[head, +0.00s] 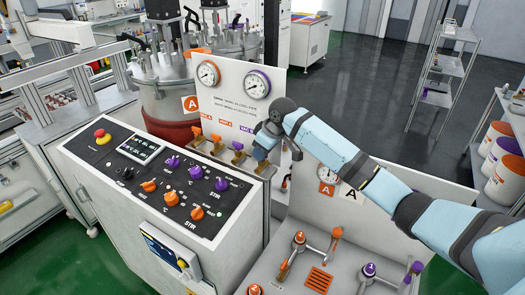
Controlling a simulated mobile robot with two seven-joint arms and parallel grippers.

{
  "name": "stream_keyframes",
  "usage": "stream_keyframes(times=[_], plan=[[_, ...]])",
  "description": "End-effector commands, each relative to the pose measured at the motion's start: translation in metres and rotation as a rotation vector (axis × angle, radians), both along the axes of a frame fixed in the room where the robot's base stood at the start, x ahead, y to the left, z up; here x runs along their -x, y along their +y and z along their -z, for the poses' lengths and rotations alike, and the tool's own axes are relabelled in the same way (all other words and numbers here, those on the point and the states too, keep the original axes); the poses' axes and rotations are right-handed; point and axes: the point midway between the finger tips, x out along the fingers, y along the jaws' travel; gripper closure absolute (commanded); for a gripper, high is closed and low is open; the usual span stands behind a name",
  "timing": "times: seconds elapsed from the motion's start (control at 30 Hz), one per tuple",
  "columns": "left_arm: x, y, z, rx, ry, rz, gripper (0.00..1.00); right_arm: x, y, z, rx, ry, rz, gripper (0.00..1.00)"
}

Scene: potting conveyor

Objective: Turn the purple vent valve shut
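A white valve panel (227,88) stands behind the control desk, with a row of small valves along its lower part. Two valves with orange handles sit at its left, and a valve with a purple handle (238,147) sits right of them. My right gripper (261,150) is at the right end of this row, just right of that purple handle. The gripper and wrist cover that end of the row, so any valve there is hidden. I cannot tell whether its fingers are open or touch anything. My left gripper is out of view.
An orange-marked gauge (208,74) and a purple-marked gauge (257,84) sit above the valves. The control desk (150,176) has orange and purple knobs and a red button. A lower-right panel (340,262) carries more valves. Steel vessels stand behind.

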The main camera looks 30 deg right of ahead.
Motion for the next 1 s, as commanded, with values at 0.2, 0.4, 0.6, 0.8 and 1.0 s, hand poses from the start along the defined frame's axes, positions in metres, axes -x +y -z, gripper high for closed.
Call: stream_keyframes(times=[0.2, 0.4, 0.6, 0.8, 1.0], plan=[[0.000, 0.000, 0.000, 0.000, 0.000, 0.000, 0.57, 0.000, 0.000, 0.000, 0.000, 0.000, 0.000, 0.63], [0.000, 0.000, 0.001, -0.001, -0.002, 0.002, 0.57, 0.002, -0.001, -0.006, 0.000, -0.002, 0.000, 0.63], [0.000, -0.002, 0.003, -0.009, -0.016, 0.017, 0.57, 0.014, -0.009, -0.039, 0.001, -0.005, 0.000, 0.63], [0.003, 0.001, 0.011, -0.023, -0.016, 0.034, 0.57, 0.029, -0.018, -0.082, 0.001, -0.006, 0.001, 0.63], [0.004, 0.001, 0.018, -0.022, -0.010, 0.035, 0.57, 0.041, -0.024, -0.114, 0.000, -0.004, 0.000, 0.63]])
